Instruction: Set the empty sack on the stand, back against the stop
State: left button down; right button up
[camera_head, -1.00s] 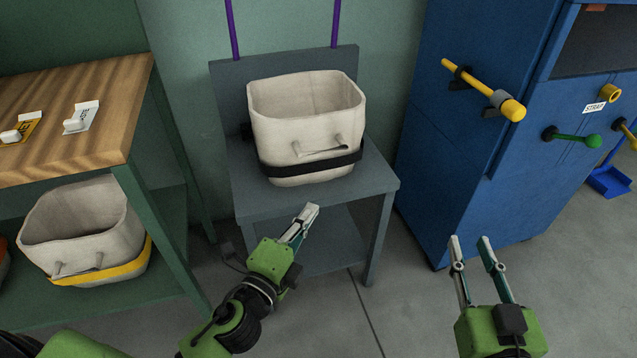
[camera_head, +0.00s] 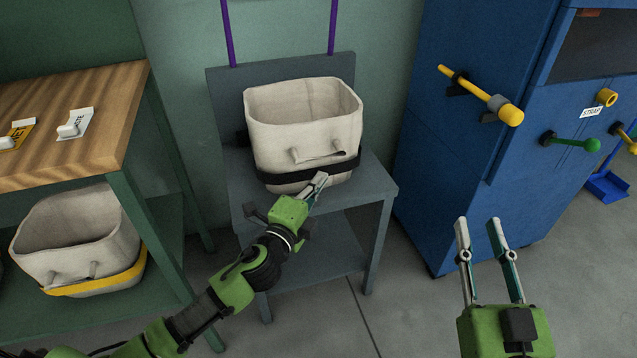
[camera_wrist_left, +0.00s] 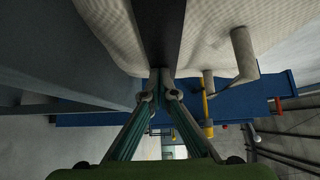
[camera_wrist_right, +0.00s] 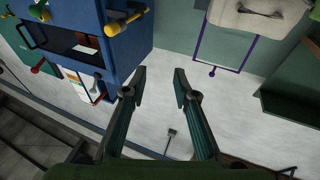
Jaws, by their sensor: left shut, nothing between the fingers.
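The empty off-white sack (camera_head: 300,125) with a black band stands upright and open on the grey stand (camera_head: 375,178), in front of its upright back panel (camera_head: 228,95). I cannot tell whether its back touches the panel. My left gripper (camera_head: 320,180) is shut and empty, its tips at the lower front of the sack by the black band. In the left wrist view the tips (camera_wrist_left: 160,75) are at the band (camera_wrist_left: 160,30); contact is unclear. My right gripper (camera_head: 480,220) is open and empty, right of the stand. The sack (camera_wrist_right: 262,12) also shows in the right wrist view.
A wooden-topped bench (camera_head: 100,130) at left holds another sack (camera_head: 75,240) with a yellow band on its lower shelf. A blue cabinet (camera_head: 440,160) with a yellow handle (camera_head: 490,100) stands at right. Floor between stand and cabinet is clear.

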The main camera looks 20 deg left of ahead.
aim_at(315, 173)
jog(key=shift+r, duration=0.1)
